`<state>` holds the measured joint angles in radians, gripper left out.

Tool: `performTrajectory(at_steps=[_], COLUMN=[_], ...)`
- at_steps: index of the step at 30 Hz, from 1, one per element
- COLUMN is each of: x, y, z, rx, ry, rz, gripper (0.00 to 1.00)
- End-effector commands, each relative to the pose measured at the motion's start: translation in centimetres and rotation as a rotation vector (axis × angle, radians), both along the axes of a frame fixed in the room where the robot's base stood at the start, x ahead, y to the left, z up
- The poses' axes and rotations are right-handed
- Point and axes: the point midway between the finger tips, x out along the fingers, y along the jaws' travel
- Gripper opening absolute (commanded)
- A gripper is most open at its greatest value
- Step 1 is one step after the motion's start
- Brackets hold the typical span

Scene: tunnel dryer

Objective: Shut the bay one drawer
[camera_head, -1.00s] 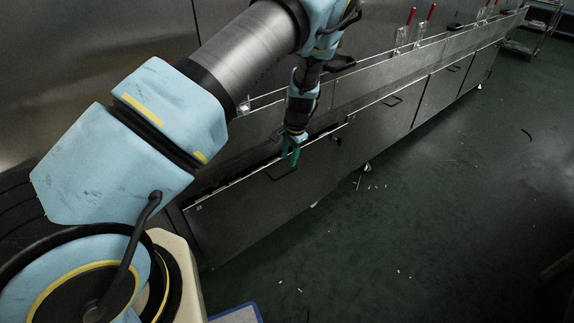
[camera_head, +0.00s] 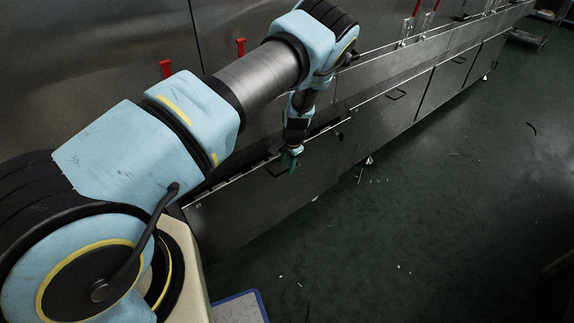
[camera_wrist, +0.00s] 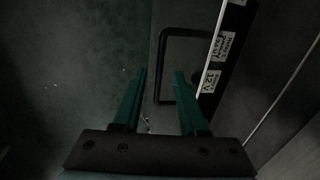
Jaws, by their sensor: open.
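The nearest drawer, which I take to be bay one, has a dark metal front (camera_head: 262,207) low on the long dryer cabinet. A dark gap shows behind its pale top edge, so it appears pulled out; how far I cannot tell. Its black bar handle (camera_head: 272,170) is partly hidden by my gripper (camera_head: 291,162). My gripper is open, with green fingers pointing down at the handle. In the wrist view the handle (camera_wrist: 163,63) lies just beyond and around the tips of my gripper (camera_wrist: 162,72). Whether they touch I cannot tell.
More panels with handles (camera_head: 397,94) run along the cabinet to the upper right. Red-handled levers (camera_head: 240,47) stand above. Labels (camera_wrist: 212,78) line the edge beside the handle. The green floor (camera_head: 430,220) in front is mostly clear, with small scattered bits and a blue-edged pale object (camera_head: 238,308).

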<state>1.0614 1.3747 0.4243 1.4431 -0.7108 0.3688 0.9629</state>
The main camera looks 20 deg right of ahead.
Motion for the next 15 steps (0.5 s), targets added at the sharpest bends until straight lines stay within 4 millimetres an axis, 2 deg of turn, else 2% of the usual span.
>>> performTrajectory(at_steps=[4,12,15], x=[0.15,0.15,0.15], y=[0.07,0.06,0.06], z=[-0.78,-0.91,-0.91], rx=[0.0,0.0,0.0], ry=[0.0,0.0,0.0], rz=[0.0,0.0,0.0], gripper=[0.42,0.42,0.3])
